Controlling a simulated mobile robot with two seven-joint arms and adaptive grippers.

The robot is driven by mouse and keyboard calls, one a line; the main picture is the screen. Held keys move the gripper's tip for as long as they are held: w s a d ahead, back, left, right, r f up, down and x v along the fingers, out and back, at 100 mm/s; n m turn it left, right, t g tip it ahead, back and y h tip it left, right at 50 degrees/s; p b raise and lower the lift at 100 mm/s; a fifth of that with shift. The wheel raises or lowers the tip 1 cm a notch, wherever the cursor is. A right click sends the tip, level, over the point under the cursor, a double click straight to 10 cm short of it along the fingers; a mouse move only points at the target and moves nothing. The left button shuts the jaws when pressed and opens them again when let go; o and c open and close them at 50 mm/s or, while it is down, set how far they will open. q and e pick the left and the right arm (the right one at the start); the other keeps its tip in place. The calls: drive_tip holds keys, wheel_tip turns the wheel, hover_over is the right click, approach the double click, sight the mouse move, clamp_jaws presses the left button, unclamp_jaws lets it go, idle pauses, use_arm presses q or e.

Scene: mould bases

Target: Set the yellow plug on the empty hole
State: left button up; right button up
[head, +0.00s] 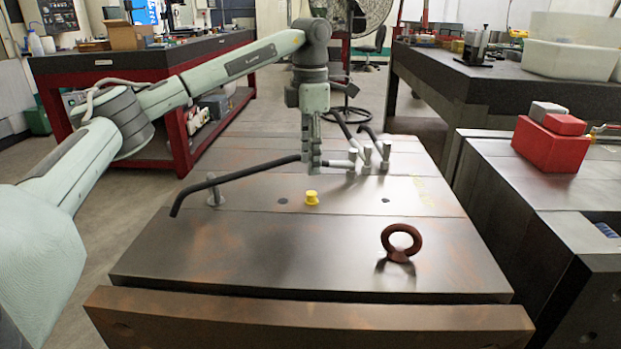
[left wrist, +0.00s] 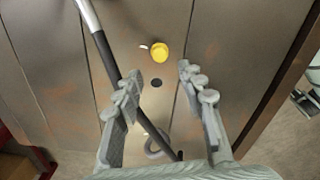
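The yellow plug (head: 312,198) stands upright on the brown steel plate, between two dark holes. One hole (head: 283,201) is close on its left and the other hole (head: 385,200) is farther to its right. In the left wrist view the yellow plug (left wrist: 159,53) is just beyond a dark hole (left wrist: 156,83). My left gripper (head: 312,160) points down above the plate, behind the plug in the head view. In the left wrist view its fingers (left wrist: 160,88) are spread, with nothing between them. My right gripper is in neither view.
A long dark bent bar (head: 240,172) crosses the plate on the left, passing near my left finger in the wrist view. Metal fittings with hoses (head: 368,158) stand behind right. A rusty eyebolt (head: 400,243) stands at front right. The front left of the plate is clear.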

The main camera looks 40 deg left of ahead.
use_arm(q)
drive_tip(key=shift+r, duration=2.4)
